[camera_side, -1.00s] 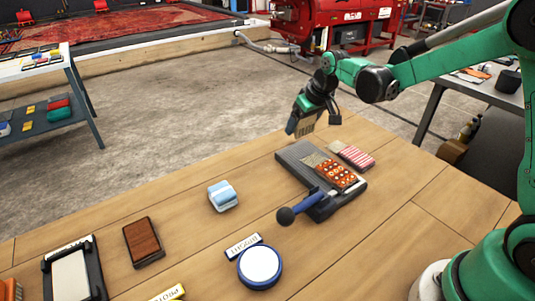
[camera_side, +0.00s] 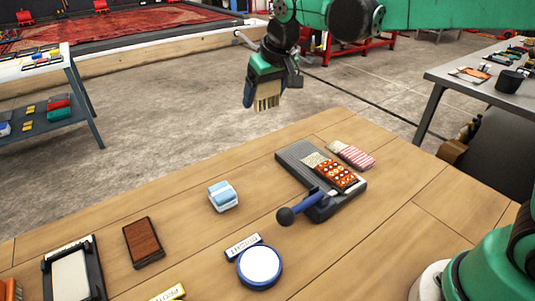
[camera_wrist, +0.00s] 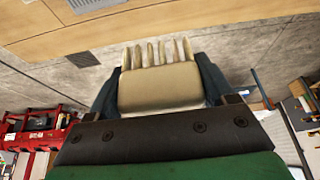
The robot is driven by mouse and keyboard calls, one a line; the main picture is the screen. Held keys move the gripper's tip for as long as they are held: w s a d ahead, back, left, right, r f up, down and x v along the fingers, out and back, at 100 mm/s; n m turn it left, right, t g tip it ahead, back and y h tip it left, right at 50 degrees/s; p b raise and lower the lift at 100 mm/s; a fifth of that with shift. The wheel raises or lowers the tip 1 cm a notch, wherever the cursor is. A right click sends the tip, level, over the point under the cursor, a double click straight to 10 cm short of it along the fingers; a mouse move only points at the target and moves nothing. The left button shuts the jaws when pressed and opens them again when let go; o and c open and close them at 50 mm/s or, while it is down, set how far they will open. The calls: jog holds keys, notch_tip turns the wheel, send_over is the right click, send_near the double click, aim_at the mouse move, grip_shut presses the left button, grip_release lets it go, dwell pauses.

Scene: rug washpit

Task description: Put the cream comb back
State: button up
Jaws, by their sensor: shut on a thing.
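The cream comb (camera_wrist: 160,84) is in my gripper (camera_wrist: 160,90), between its two dark fingers, with its teeth pointing away from the wrist. In the side view the comb (camera_side: 267,96) hangs teeth down from my gripper (camera_side: 262,92), which is shut on it. Both are in the air beyond the far edge of the wooden table, above the concrete floor. The comb touches nothing but the gripper. Part of its body is hidden by the fingers.
On the wooden table (camera_side: 210,255) are a dark tray with a blue-handled lever (camera_side: 305,203), an orange patterned piece (camera_side: 336,175), a striped red-white piece (camera_side: 355,157), a light blue block (camera_side: 222,195), a brown block (camera_side: 143,242) and a round blue-rimmed pad (camera_side: 259,265). A shelf table (camera_side: 35,65) stands left.

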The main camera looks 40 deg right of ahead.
jog(key=s+a+r, duration=0.1)
jog(key=a+r, duration=0.2)
send_near(251, 178)
jog(key=x, duration=0.6)
jog(key=shift+d, duration=0.1)
jog(key=shift+f, duration=0.15)
jog(key=o, duration=1)
